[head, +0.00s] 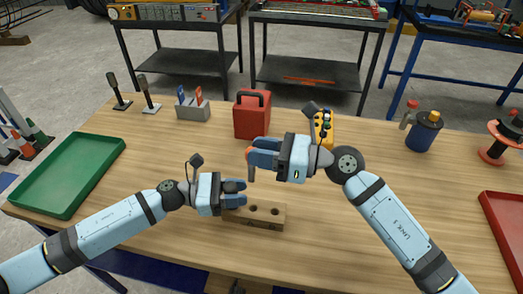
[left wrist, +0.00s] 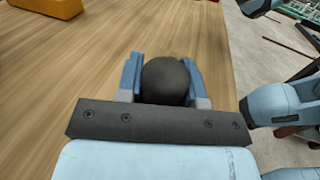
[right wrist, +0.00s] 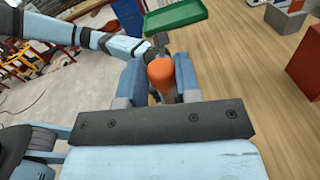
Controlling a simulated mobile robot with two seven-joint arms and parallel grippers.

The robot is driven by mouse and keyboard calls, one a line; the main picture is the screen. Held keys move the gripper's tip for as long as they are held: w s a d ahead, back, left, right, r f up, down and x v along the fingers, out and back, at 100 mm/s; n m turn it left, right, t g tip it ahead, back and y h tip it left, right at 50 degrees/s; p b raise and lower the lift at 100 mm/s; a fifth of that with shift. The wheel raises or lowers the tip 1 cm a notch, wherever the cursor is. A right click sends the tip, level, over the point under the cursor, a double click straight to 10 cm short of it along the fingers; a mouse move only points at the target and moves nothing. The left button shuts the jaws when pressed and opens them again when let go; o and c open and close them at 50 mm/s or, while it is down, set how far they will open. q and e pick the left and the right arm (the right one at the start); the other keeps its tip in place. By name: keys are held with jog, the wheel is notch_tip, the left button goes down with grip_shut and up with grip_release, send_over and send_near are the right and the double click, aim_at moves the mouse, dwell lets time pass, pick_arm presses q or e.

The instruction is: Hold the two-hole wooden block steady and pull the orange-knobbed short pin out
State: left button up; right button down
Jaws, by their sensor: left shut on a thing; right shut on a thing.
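The two-hole wooden block (head: 268,221) lies on the table in the head view, with two dark holes open in its top. My left gripper (head: 236,193) is at the block's left end, shut on a dark rounded knob (left wrist: 166,80). How the knob joins the block is hidden. My right gripper (head: 258,158) is shut on the orange-knobbed short pin (head: 250,171). The pin hangs upright above the block, its lower end apart from it. The orange knob also shows between the fingers in the right wrist view (right wrist: 161,72).
A green tray (head: 68,176) is at the left and a red tray (head: 501,222) at the right edge. A red box (head: 251,119), a grey holder (head: 192,111), a yellow box (head: 324,131) and a blue canister (head: 423,134) stand behind. Table right of the block is clear.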

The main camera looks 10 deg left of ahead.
pick_arm(q)
jog(key=o, duration=1.1)
jog(key=v, duration=1.2)
jog(key=shift+s, duration=0.15)
